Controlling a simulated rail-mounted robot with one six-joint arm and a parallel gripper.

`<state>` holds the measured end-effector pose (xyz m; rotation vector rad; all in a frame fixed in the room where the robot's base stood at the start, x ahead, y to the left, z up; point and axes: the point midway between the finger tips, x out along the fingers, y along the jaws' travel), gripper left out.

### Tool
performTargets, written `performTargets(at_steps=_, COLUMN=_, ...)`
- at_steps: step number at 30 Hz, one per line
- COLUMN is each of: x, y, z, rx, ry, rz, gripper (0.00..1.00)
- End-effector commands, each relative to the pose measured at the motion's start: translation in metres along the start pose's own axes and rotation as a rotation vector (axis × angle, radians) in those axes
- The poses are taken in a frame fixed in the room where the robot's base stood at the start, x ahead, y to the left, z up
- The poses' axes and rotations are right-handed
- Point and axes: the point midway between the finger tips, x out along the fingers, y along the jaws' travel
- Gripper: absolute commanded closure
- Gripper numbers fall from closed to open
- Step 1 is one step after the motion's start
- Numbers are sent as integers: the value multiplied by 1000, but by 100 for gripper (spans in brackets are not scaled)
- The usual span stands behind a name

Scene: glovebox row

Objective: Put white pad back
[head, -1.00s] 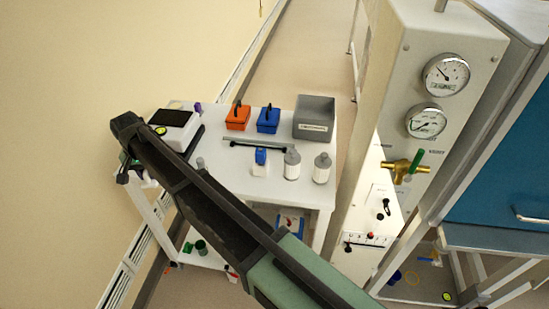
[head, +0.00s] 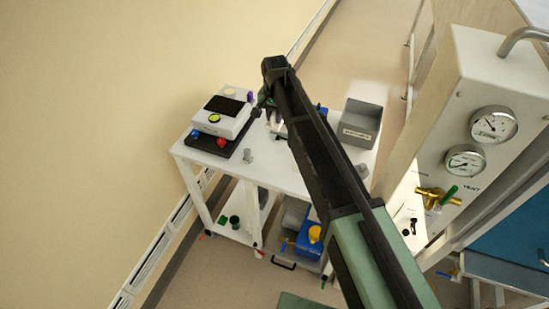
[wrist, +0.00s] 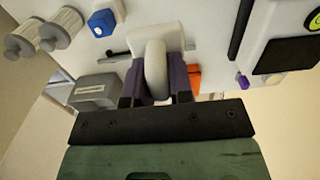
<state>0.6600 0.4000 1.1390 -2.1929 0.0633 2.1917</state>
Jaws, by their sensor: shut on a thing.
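My gripper (wrist: 156,88) is shut on the upright, rounded white part of the white pad (wrist: 155,68) in the wrist view. A flat white square part shows just beyond the fingers. In the head view my gripper (head: 264,106) is over the back of the white bench, just right of the white instrument. The pad is too small and too covered by my arm to make out there. I cannot tell whether the pad touches the bench.
The white instrument (head: 222,118) with a black top stands on the bench's left. A grey bin (head: 357,124) stands at the right. Bare bench (head: 280,178) lies in front.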

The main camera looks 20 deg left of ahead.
Motion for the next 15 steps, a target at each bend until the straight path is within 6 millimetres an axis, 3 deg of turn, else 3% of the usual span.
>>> performTargets(at_steps=12, x=135, y=0, z=0, rx=0, ry=0, rz=0, gripper=100)
performTargets(at_steps=15, x=157, y=0, z=0, rx=0, ry=0, rz=0, gripper=100)
